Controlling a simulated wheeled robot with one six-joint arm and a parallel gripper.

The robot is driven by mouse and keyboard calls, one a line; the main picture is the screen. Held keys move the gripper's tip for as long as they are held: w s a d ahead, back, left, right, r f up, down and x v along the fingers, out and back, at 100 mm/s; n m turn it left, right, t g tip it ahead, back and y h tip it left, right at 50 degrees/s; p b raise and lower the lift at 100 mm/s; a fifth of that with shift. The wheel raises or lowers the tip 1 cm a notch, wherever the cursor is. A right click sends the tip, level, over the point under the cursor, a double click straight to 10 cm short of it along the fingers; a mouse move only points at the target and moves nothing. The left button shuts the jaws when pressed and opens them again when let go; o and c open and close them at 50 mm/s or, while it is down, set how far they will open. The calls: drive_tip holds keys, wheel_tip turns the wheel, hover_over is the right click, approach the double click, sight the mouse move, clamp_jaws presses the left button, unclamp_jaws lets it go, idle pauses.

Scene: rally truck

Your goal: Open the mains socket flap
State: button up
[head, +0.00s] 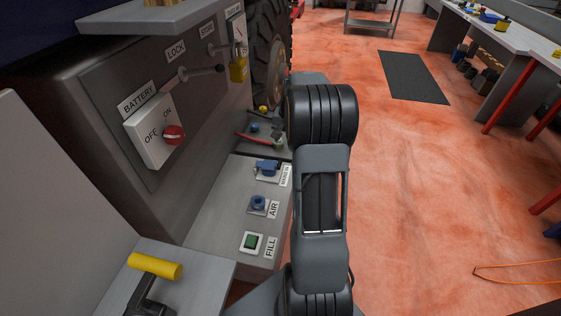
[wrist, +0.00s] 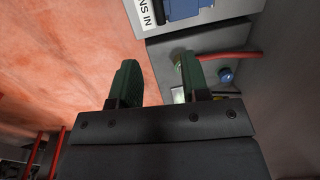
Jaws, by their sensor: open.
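The blue mains socket (head: 267,166) sits on the low grey panel beside a MAINS IN label (head: 286,175). In the wrist view the socket's blue face (wrist: 195,9) is cut off by the top edge, so I cannot tell how its flap stands. My gripper (wrist: 160,78) is open, with two dark green fingers apart and nothing between them. The socket lies beyond the fingertips in the wrist view, apart from them. In the head view my arm hides the gripper.
Below the socket are a blue AIR fitting (head: 258,203) and a green FILL button (head: 251,242). A red hose (head: 258,138) lies behind the socket. A battery switch (head: 165,133) and a yellow padlock (head: 238,69) are on the upright panel. The floor (head: 420,180) to the right is mostly clear.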

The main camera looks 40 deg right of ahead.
sight(280, 162)
drive_tip(key=f, duration=0.4)
drive_tip(key=w+f, duration=0.1)
drive_tip(key=f, duration=0.3)
drive_tip(key=a+f, duration=0.1)
drive_tip(key=f, duration=0.3)
drive_tip(key=shift+w, duration=0.15)
drive_tip(key=shift+r, duration=0.1)
clamp_jaws()
